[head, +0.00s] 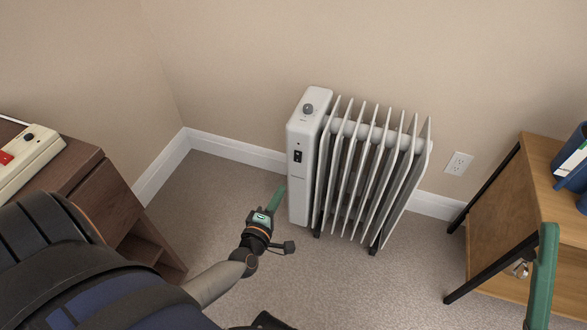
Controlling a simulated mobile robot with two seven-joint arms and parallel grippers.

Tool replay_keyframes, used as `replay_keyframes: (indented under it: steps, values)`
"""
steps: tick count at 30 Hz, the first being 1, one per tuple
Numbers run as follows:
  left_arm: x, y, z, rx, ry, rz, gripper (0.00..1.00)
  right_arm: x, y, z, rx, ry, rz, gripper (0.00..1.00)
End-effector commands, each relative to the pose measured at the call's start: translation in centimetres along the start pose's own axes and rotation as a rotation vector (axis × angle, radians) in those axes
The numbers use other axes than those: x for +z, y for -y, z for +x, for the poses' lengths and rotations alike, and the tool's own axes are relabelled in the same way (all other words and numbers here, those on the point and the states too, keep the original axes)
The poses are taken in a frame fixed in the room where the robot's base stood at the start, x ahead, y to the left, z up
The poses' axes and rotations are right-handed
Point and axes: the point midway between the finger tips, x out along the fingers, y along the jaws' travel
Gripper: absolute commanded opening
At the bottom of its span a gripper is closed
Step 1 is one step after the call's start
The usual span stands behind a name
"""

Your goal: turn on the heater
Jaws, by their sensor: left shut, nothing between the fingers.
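The heater (299,190) is a white oil-filled radiator with several upright fins, standing on the carpet near the wall. A grey round knob (308,108) sits on the top of its end panel. A small black switch (298,156) is on the panel's front face, below the knob. My left gripper (277,197) is shut and empty, its green fingers pointing up just left of the lower end panel, below the switch. I cannot tell whether it touches the panel.
A dark wooden cabinet (100,205) at the left carries a cream power strip (28,160) with a red switch. A wooden table (535,180) with black legs and blue items stands at the right. A wall outlet (458,163) is right of the heater. Carpet around the heater is clear.

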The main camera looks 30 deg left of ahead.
Motion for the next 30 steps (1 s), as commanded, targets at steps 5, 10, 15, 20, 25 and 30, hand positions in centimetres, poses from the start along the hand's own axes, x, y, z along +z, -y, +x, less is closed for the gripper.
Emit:
replay_keyframes:
  steps: [5,10,15,20,25,30]
  values:
    - [-0.1,0.2,4.1,0.005,-0.002,0.000,0.00,0.9,0.6,-1.0,-0.001,0.003,0.016,0.71]
    - [-0.1,0.2,7.5,0.004,-0.002,-0.001,0.00,1.7,0.9,-1.7,0.001,0.006,0.031,0.71]
    - [0.0,0.2,10.0,0.002,-0.001,0.001,0.00,2.2,1.3,-2.3,0.002,0.007,0.051,0.71]
    - [0.0,0.1,11.2,0.000,0.000,0.000,0.00,2.5,1.6,-2.5,-0.001,0.007,0.062,0.71]
    - [0.0,0.0,11.5,0.000,0.000,0.000,0.00,2.5,1.8,-2.5,-0.005,0.008,0.068,0.71]
    - [0.0,0.0,11.5,0.000,0.000,0.000,0.00,2.5,1.8,-2.5,-0.005,0.008,0.067,0.71]
